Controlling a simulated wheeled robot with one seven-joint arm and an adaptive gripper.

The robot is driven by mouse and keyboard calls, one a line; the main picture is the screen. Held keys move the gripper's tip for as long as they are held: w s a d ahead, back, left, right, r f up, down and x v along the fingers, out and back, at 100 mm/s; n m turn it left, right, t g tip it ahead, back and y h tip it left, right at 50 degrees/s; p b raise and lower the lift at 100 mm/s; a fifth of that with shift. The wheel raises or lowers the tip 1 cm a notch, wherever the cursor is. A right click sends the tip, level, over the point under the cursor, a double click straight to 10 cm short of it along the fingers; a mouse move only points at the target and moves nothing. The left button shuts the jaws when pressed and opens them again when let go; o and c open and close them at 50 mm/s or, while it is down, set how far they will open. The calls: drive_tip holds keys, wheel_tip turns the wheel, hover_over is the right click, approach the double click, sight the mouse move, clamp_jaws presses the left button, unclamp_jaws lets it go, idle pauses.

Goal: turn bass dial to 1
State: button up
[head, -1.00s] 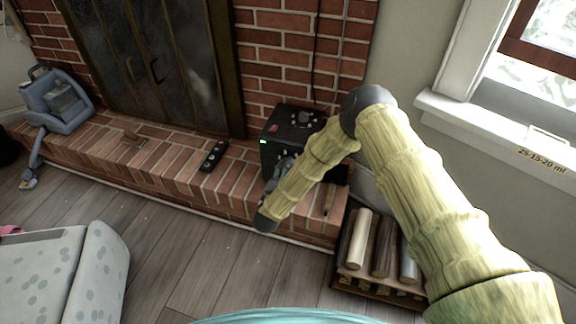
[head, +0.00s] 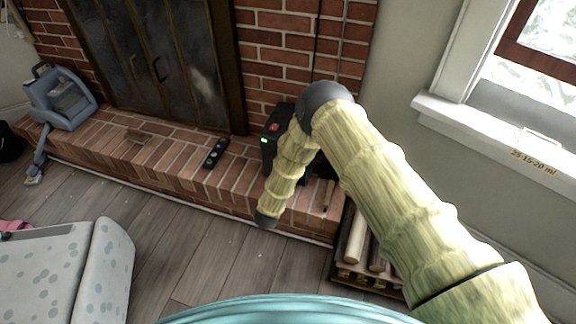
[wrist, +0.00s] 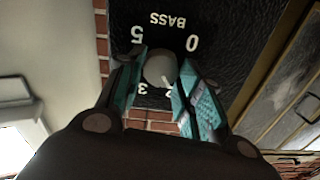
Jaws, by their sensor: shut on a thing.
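In the wrist view the bass dial (wrist: 160,68) is a grey round knob with a pale pointer mark toward its lower right. It sits on a black panel labelled BASS upside down, with 0 at upper right, 5 at upper left and 3 and probably 2 below. I cannot see the 1; my right finger covers that side. My gripper (wrist: 161,70) has its two teal-padded fingers closed on the dial from either side. In the head view the black amplifier (head: 270,148), with a green light, stands on the brick hearth, largely hidden by my arm. My gripper is hidden there.
A dark remote (head: 214,153) lies on the brick hearth (head: 170,165) left of the amplifier. A log rack (head: 362,250) stands below my arm. A blue appliance (head: 62,98) is at far left. A windowsill (head: 500,130) juts out at right. Floor is clear in the middle.

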drive_tip(key=shift+a+f+n, duration=0.1)
drive_tip(key=shift+f+n, duration=0.05)
drive_tip(key=shift+n, duration=4.05)
drive_tip(key=o, duration=1)
drive_tip(key=shift+o, duration=0.2)
drive_tip(key=v, duration=1.2)
